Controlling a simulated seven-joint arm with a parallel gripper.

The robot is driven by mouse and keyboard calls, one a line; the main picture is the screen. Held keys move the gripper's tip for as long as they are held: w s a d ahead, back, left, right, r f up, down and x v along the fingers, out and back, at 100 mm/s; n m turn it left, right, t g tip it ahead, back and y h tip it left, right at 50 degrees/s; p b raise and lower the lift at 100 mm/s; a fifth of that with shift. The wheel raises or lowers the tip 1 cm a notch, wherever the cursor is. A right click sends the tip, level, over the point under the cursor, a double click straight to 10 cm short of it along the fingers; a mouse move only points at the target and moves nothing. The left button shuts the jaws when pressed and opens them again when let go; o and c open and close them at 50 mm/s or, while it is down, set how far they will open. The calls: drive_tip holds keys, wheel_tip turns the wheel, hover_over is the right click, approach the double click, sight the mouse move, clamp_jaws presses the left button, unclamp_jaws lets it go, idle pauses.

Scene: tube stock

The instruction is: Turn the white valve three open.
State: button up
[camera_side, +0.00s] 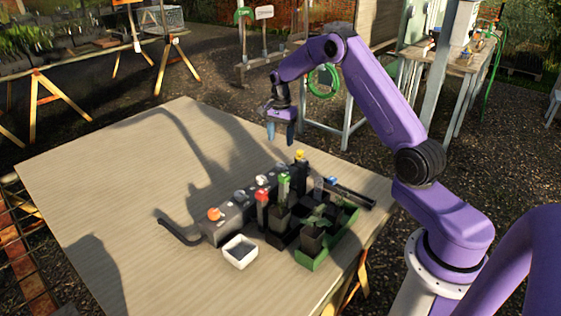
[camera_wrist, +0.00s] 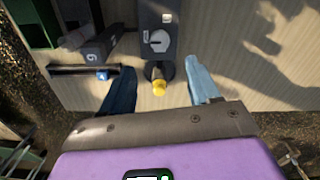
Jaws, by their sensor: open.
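A dark grey valve block (camera_side: 228,216) lies along the table in the side view, with a row of round knobs on top. The knobs include an orange one (camera_side: 214,214) at the near end and pale ones (camera_side: 239,195) further along; I cannot tell which is valve three. In the wrist view, one pale grey-white knob (camera_wrist: 158,41) with a raised bar sits on the block (camera_wrist: 158,65). A yellow-topped part (camera_wrist: 159,88) stands at the block's far end. My gripper (camera_side: 282,138) is open and empty above that end; its fingers (camera_wrist: 160,66) show apart in the wrist view.
A dark bar with a blue end (camera_wrist: 102,74) lies near the gripper. The table's left side is clear.

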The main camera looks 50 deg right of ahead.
sight(280, 164)
wheel_tip(280, 164, down, 10)
drive_tip(key=shift+f, duration=0.1)
drive_tip(key=shift+c, duration=0.2)
drive_tip(key=c, duration=1)
